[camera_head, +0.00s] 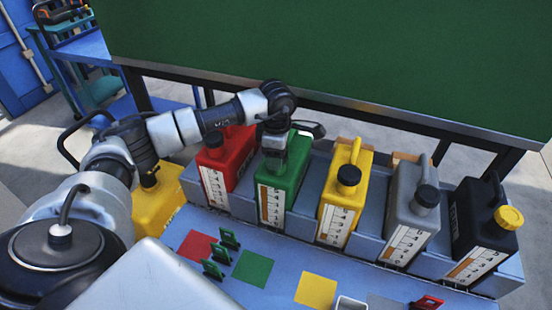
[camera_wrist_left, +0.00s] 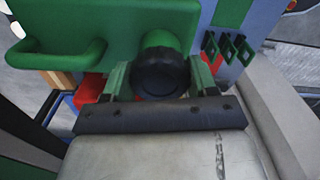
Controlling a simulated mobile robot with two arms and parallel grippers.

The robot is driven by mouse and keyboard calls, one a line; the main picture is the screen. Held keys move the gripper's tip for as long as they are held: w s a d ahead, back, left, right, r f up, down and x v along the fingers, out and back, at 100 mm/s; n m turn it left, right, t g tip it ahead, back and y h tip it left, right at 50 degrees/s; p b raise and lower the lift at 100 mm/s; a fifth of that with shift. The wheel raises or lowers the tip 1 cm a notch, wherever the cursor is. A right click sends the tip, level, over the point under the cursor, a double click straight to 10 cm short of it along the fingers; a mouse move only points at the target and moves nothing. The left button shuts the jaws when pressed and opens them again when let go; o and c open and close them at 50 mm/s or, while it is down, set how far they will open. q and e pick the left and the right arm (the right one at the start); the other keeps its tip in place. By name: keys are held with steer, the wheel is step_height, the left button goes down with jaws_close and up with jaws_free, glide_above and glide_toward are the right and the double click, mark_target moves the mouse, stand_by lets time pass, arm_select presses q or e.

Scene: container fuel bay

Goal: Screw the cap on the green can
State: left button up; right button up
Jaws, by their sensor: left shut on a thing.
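The green can (camera_head: 289,187) stands in the rack between the red can and a yellow can, with a level scale on its front. My left gripper (camera_head: 272,158) reaches down over its top from behind and hides its mouth in the head view. In the left wrist view, my left gripper (camera_wrist_left: 160,82) is shut on a black cap (camera_wrist_left: 160,74), one finger on each side. The cap sits at the end of the green neck (camera_wrist_left: 160,40) of the green can (camera_wrist_left: 130,15). I cannot tell how tightly it is seated. My right gripper is not in view.
In the rack stand a red can (camera_head: 236,150), a yellow can (camera_head: 343,202), a grey can (camera_head: 409,221) and a black can (camera_head: 470,232) with a yellow cap (camera_head: 509,217). Another yellow can (camera_head: 158,204) stands left.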

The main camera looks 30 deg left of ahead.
arm_select(q)
steer(key=m, duration=0.3)
steer(key=shift+d+m+b, duration=0.2)
steer(key=shift+m+b, duration=0.2)
steer(key=o, duration=1)
steer(key=shift+d, duration=0.1)
